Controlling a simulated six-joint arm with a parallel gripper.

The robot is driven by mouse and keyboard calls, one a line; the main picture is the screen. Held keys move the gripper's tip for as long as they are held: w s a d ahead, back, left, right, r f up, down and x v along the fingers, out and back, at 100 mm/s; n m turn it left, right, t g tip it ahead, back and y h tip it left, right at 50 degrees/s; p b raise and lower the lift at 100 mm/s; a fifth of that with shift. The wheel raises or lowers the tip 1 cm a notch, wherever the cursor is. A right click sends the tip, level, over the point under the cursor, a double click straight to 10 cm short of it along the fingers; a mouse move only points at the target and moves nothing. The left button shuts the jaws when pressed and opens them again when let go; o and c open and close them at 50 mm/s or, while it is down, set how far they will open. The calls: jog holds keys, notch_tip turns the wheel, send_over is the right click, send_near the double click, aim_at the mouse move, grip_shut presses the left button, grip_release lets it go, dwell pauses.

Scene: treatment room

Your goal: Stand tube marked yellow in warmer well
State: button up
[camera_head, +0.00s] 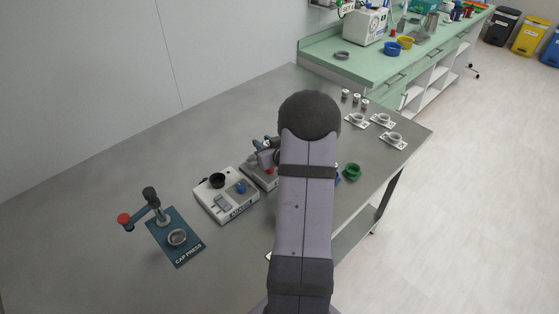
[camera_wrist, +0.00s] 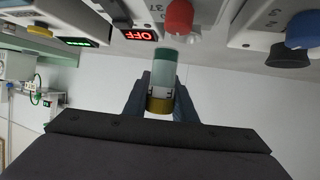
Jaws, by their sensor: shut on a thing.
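In the wrist view, my gripper (camera_wrist: 161,92) is shut on a tube (camera_wrist: 165,72) with a clear green body and a yellow-gold band (camera_wrist: 160,105) at its near end. The tube's far end points toward a white device (camera_wrist: 151,10) with a red OFF display and the figure 37, apparently the warmer. In the head view, a grey unit with a red part (camera_head: 258,171) stands beside my gripper (camera_head: 263,146) and is partly covered by my arm. The held tube is mostly hidden there. I see no well opening, and cannot tell whether the tube touches the device.
A white labelled device (camera_head: 225,204) and a cap press (camera_head: 184,251) stand at left on the grey table. A green ring (camera_head: 352,171) lies right of my arm. Cups on small plates (camera_head: 393,139) and several small jars (camera_head: 356,98) stand beyond. The table's left back is clear.

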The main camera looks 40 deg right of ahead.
jog(key=w+a, duration=0.1)
jog(key=w, duration=0.6)
jog(key=shift+b, duration=0.45)
jog(key=shift+f+b, duration=2.3)
jog(key=shift+f, duration=0.5)
jog(key=shift+f+b, duration=0.45)
jog(key=shift+f, duration=0.15)
jog(key=o, duration=0.7)
jog(key=shift+o, duration=0.3)
jog(key=shift+s+a+r, duration=0.1)
jog(key=shift+s, duration=0.05)
jog(key=shift+p+v, duration=2.05)
jog(key=shift+v, duration=3.35)
